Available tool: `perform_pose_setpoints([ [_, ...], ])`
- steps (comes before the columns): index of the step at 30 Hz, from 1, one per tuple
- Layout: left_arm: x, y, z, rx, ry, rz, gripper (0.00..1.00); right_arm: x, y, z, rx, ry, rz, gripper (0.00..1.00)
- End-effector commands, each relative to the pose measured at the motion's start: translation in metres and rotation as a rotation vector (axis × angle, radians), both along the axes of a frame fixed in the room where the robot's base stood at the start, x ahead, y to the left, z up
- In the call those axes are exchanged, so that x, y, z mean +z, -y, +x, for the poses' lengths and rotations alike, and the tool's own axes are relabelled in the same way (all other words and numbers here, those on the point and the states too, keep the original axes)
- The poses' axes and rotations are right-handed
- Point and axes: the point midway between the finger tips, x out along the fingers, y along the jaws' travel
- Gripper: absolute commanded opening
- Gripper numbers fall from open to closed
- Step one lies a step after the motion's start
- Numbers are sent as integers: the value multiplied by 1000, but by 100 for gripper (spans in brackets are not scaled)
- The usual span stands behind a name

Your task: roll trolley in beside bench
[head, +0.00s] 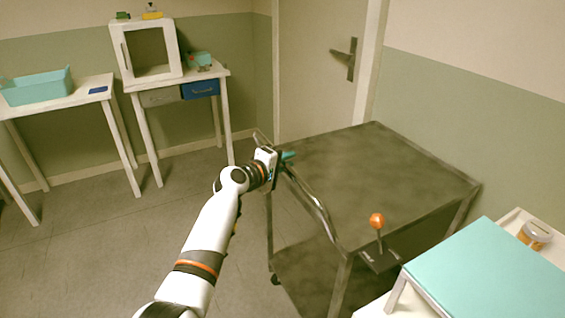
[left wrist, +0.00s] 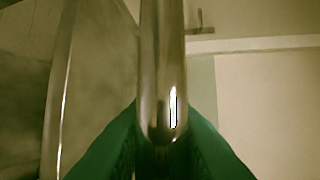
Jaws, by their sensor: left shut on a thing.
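The trolley (head: 385,178) is a dark grey cart with a flat bare top and a lower shelf, standing right of centre in the head view. A shiny metal push handle runs along its left side. My left gripper (head: 284,162) is at the far end of this handle. In the left wrist view its green fingers (left wrist: 160,150) are shut on the metal handle (left wrist: 162,70), one on each side. The bench (head: 490,262) with a turquoise top is at the lower right, close to the trolley's near right side. My right gripper is not in view.
An orange ball-topped lever (head: 377,221) stands between trolley and bench. Floor at left is clear.

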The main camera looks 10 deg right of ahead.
Motion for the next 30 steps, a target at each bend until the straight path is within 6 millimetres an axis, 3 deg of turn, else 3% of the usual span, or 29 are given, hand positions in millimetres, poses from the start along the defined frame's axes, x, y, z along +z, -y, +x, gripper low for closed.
perform_pose_setpoints([
  [3,3,2,0,0,4,-5,0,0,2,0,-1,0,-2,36],
  [4,3,2,0,0,4,-5,23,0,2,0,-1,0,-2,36],
  [8,3,2,0,0,4,-3,41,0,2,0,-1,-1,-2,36],
  [20,3,-5,-3,2,3,-3,41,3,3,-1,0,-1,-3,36],
  [30,12,-43,-37,2,4,-2,41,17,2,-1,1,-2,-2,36],
])
